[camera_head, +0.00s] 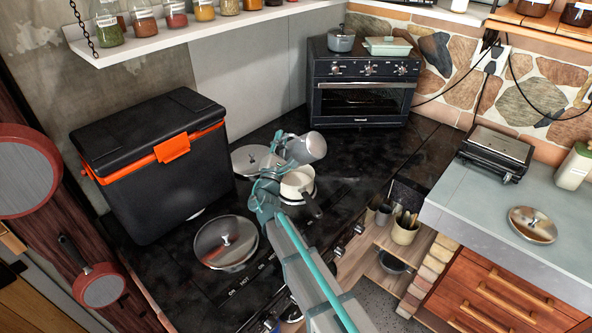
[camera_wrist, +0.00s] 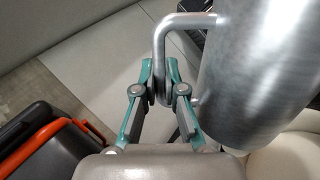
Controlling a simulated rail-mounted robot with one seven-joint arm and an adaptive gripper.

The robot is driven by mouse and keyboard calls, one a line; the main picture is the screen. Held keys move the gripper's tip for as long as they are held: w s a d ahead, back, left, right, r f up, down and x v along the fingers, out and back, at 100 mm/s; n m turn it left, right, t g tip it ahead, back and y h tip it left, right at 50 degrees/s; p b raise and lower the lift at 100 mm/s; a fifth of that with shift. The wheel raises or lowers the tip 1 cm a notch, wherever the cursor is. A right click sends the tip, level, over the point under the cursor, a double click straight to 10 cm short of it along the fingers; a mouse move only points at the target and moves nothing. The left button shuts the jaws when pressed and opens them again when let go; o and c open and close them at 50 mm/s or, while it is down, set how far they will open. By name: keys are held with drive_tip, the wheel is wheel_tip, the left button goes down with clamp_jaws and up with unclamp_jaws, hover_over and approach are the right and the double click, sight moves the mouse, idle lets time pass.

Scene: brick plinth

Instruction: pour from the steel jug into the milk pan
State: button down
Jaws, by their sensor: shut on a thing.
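The steel jug (camera_head: 309,147) is a grey metal cylinder held up over the dark stove top. It looks tilted in the head view. My gripper (camera_head: 284,147) is shut on its bar handle, and the wrist view shows the fingers (camera_wrist: 162,88) closed around the handle, with the jug body (camera_wrist: 262,70) to their right. The milk pan (camera_head: 296,181) is a small cream pan with a dark handle, just below the jug in the head view. Part of it is hidden by my arm. A cream rounded shape (camera_wrist: 285,154) under the jug in the wrist view looks like this pan. The jug's contents are not visible.
A black and orange cool box (camera_head: 150,165) stands left. Lidded pans stand in front (camera_head: 226,243) and behind my arm (camera_head: 250,158). A toaster oven (camera_head: 362,85) is at the back. A grey counter (camera_head: 480,205) with a loose lid (camera_head: 532,224) lies right.

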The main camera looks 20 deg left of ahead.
drive_tip(key=shift+w+a+f+n+g+y+p, duration=0.1)
drive_tip(key=shift+a+f+n+g+y+p, duration=0.1)
drive_tip(key=shift+a+n+y+p, duration=0.25)
drive_tip(key=shift+w+a+f+n+g+y+p, duration=0.1)
drive_tip(key=shift+a+f+n+g+y, duration=0.1)
drive_tip(key=shift+a+n, duration=0.3)
drive_tip(key=shift+a+f+n+g+y+p, duration=0.15)
drive_tip(key=shift+a+n+g+y+p, duration=0.1)
drive_tip(key=shift+n, duration=0.4)
idle(0.3)
idle(0.8)
